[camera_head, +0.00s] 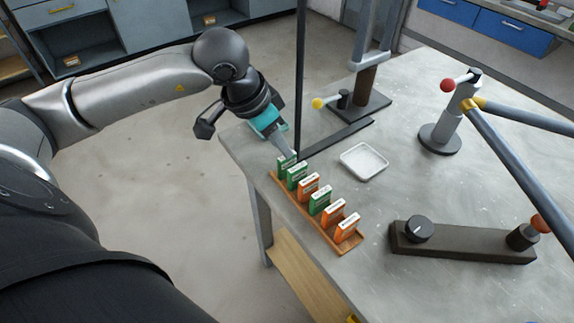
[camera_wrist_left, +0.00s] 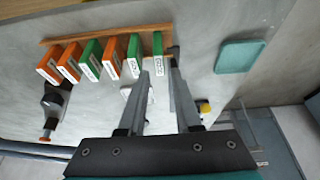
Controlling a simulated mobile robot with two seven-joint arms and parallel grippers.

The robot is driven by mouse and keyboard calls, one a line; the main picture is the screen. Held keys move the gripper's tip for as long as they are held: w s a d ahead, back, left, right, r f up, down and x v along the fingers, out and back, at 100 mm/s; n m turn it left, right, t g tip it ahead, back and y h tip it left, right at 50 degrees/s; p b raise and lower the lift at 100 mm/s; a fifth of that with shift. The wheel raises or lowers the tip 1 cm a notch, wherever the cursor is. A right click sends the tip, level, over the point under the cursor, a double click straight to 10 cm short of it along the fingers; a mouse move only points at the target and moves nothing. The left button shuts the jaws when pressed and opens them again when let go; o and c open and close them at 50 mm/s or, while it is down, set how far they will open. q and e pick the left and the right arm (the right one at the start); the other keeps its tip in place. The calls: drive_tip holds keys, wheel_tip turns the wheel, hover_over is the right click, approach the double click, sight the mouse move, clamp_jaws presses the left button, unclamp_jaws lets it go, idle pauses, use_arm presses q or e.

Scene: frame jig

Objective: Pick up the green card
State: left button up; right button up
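Several thin green and orange cards stand upright in a row in a wooden rack (camera_head: 281,190). The green card at the far end (camera_head: 286,168) is nearest my left gripper (camera_head: 291,155), which comes down over it. In the left wrist view the end green card (camera_wrist_left: 157,45) lies between the tips of my left gripper (camera_wrist_left: 161,63). The fingers are apart, with a small gap seen beside the card; I cannot tell whether either finger touches it. Other green cards are the second one (camera_head: 297,176) and one between orange cards (camera_head: 320,201). My right gripper is not in view.
A white tray (camera_head: 363,162) lies right of the rack. A thin dark post (camera_head: 300,80) rises close beside my left gripper. A dark block with knobs (camera_head: 460,243) and a jointed stand (camera_head: 439,138) occupy the right side. A teal tray (camera_wrist_left: 240,56) shows in the wrist view.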

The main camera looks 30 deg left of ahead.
sight(287, 166)
use_arm(q)
drive_tip(key=shift+b+x, duration=0.35)
drive_tip(key=shift+x, duration=2.3)
drive_tip(key=shift+s, duration=0.1)
drive_tip(key=shift+c, duration=0.4)
clamp_jaws()
